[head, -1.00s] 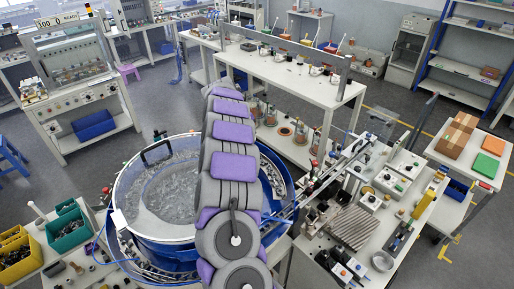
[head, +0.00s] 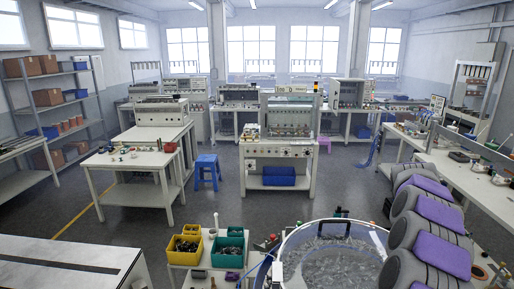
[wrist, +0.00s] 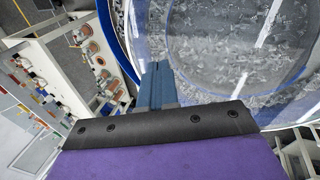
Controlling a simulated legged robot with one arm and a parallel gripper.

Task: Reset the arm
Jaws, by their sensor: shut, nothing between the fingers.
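My gripper (wrist: 157,72) shows in the wrist view as narrow blue-grey fingers beyond a black and purple part of my arm. The fingers are shut with nothing held, seen against the rim of the feeder bowl; I cannot tell their height above it. The bowl (head: 286,248), clear-rimmed with many small transparent pieces inside, stands at the bottom right of the head view and fills the upper right of the wrist view (wrist: 180,30). My grey and purple arm reaches along the right side of the head view; its gripper end is not visible there.
A yellow bin (head: 184,245) and a green bin (head: 228,250) stand left of the bowl. A blue stool (head: 207,170) and a machine bench (head: 279,150) stand farther back. A long white bench (head: 470,185) runs behind my arm. Open grey floor lies in the middle.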

